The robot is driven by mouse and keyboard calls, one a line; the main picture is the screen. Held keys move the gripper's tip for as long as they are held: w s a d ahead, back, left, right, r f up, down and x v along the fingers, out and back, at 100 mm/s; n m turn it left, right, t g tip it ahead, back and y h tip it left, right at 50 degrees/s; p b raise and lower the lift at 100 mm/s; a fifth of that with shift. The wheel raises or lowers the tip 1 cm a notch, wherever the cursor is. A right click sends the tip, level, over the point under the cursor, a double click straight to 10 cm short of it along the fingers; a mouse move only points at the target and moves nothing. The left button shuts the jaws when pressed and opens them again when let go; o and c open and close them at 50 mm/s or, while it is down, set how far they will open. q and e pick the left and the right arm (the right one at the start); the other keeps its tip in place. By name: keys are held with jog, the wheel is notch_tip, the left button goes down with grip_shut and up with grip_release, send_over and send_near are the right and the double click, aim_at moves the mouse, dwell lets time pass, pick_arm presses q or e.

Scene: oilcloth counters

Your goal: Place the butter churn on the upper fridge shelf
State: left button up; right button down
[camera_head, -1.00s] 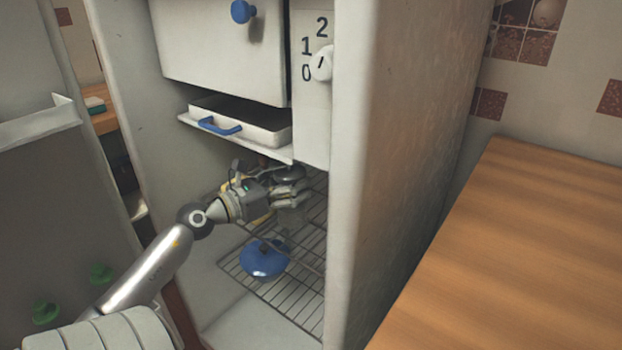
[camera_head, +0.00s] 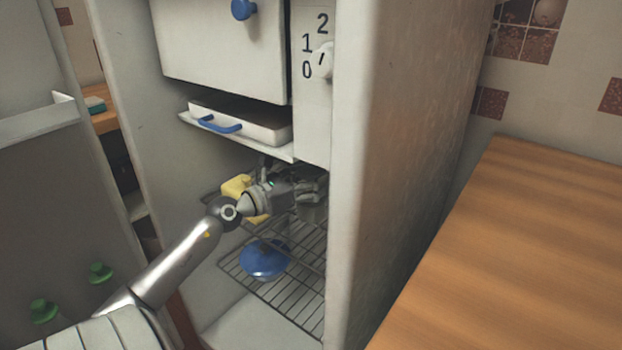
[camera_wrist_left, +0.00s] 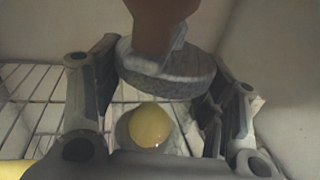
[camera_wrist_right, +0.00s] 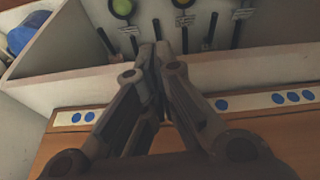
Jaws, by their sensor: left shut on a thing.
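My left gripper (camera_head: 312,190) is inside the fridge (camera_head: 405,130), over the upper wire shelf and under the white tray. It is shut on the butter churn, which shows in the left wrist view as a grey speckled round body (camera_wrist_left: 168,85) with a brown part above it, between the two fingers. In the head view the gripper and the fridge's side wall mostly hide the churn. I cannot tell whether its base touches the upper shelf (camera_wrist_left: 35,110). My right gripper (camera_wrist_right: 158,50) is shut and empty, outside the head view.
A yellow block (camera_head: 236,187) sits beside my left wrist in the fridge. A yellow round thing (camera_wrist_left: 151,125) is close to the churn. A blue lidded pot (camera_head: 264,260) stands on the lower rack. A white tray (camera_head: 245,122) hangs above. A wooden counter (camera_head: 510,250) is at right.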

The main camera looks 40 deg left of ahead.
pick_arm(q)
jog(key=o, duration=1.5)
jog(key=shift+s, duration=0.2)
jog(key=s, duration=0.4)
jog(key=s+a, duration=0.1)
jog(key=s, duration=0.6)
jog(key=shift+s+a+r, duration=0.1)
jog(key=shift+s+a, duration=0.1)
jog(key=shift+s, duration=0.15)
